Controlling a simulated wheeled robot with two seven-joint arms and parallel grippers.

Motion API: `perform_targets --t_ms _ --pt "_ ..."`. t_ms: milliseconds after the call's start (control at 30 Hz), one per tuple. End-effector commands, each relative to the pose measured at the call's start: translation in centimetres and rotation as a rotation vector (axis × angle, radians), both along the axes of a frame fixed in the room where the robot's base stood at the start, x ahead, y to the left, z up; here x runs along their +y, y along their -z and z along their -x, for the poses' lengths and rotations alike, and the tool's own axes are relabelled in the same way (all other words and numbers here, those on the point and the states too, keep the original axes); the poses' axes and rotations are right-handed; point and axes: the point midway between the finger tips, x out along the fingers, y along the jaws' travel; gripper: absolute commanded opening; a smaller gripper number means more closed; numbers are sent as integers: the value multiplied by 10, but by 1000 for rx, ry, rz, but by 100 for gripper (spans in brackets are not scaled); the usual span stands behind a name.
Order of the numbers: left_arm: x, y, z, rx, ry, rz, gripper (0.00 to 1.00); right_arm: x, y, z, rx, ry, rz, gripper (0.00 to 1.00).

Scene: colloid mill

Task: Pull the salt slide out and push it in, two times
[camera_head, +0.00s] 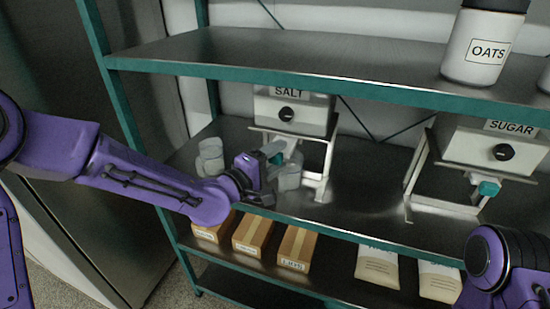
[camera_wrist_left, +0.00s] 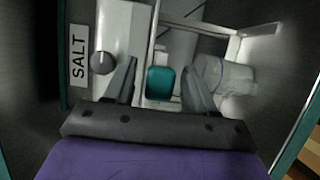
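The salt dispenser (camera_head: 297,113) is a pale box labelled SALT with a black knob, on a white stand on the middle shelf. Its box also shows at the left of the left wrist view (camera_wrist_left: 112,35). The teal slide tab (camera_head: 277,158) sits below the box. In the left wrist view the tab (camera_wrist_left: 160,83) lies between the two fingers of my left gripper (camera_wrist_left: 158,70), with gaps on both sides. My left gripper (camera_head: 268,160) is open in front of the stand. My right arm shows at the lower right of the head view, but its gripper is out of frame.
Clear cups (camera_head: 210,157) stand left of the dispenser, and another clear cup (camera_head: 289,176) stands close to my left gripper. A sugar dispenser (camera_head: 490,150) is at the right. An oats jar (camera_head: 477,47) stands on the upper shelf (camera_head: 260,50). Boxes (camera_head: 252,235) sit below.

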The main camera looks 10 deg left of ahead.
Motion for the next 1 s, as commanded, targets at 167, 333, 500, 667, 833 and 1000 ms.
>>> perform_targets --t_ms 167,333,500,667,833,1000 --pt "5 1 7 -1 -2 0 55 0 4 0 0 0 0 43" --pt "24 2 41 -3 -2 4 55 0 16 0 0 0 0 43" --pt "41 -1 74 -1 -1 4 55 0 19 0 0 0 0 43" --pt "50 -1 90 0 -1 1 55 0 16 0 0 0 0 43" --pt "51 0 92 0 0 0 55 0 16 0 0 0 0 43" --pt "51 0 92 0 0 0 55 0 16 0 0 0 0 43"
